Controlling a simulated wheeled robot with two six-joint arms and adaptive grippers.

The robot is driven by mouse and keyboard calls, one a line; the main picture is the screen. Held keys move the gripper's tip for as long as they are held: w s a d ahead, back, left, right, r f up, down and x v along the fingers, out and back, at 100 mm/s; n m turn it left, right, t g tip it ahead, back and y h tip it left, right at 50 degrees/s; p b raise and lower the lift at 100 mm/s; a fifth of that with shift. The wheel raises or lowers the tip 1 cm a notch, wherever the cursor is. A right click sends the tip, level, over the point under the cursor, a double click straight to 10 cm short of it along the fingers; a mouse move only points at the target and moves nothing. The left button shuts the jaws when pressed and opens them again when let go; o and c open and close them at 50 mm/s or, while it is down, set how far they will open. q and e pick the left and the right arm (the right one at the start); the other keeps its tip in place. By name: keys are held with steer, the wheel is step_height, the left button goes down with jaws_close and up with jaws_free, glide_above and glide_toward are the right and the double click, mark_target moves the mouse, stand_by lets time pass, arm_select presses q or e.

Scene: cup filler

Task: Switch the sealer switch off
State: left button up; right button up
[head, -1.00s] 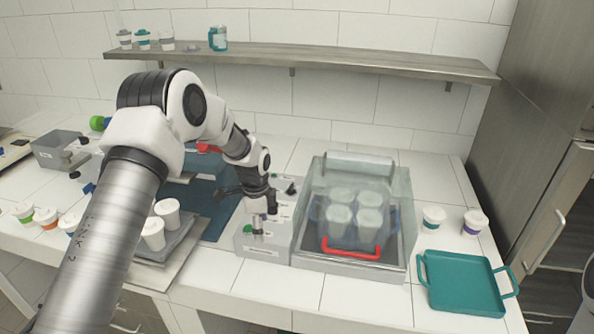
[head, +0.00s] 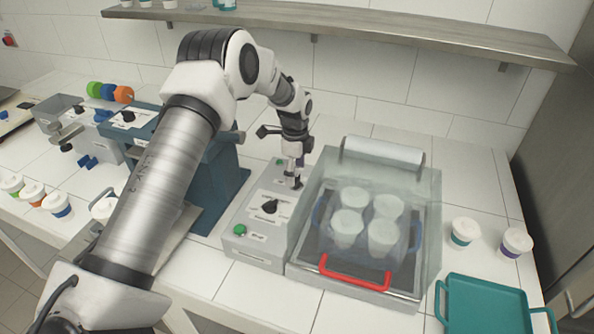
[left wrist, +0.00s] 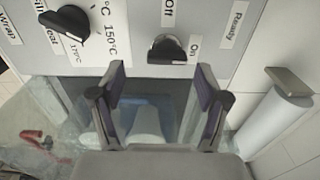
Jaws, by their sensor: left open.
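The sealer's grey control box (head: 255,220) stands left of the clear-covered sealer. In the left wrist view the black switch (left wrist: 167,50) sits on the panel between the labels "Off" and "On". Which label it is set to I cannot tell. My left gripper (left wrist: 162,88) is open and empty, its fingertips just short of the switch in the picture. Contact does not show. My right gripper is not in view.
A black dial (head: 270,206) and a green button (head: 240,230) are on the same box. A teal tray (head: 487,305) lies at the right. A blue machine (head: 215,175) stands left.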

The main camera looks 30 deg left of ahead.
mark_target(296, 179)
arm_select(q)
steer(key=f, duration=0.1)
steer(key=w+f, duration=0.1)
steer(key=f, duration=0.1)
steer(key=shift+w+a+f, duration=0.2)
steer(key=shift+s+d+r, duration=0.1)
steer(key=shift+s+r, duration=0.1)
steer(key=shift+r, duration=0.05)
steer(key=shift+c, duration=0.7)
steer(key=shift+s+r, duration=0.1)
steer(key=shift+s, duration=0.1)
steer(key=c, duration=1)
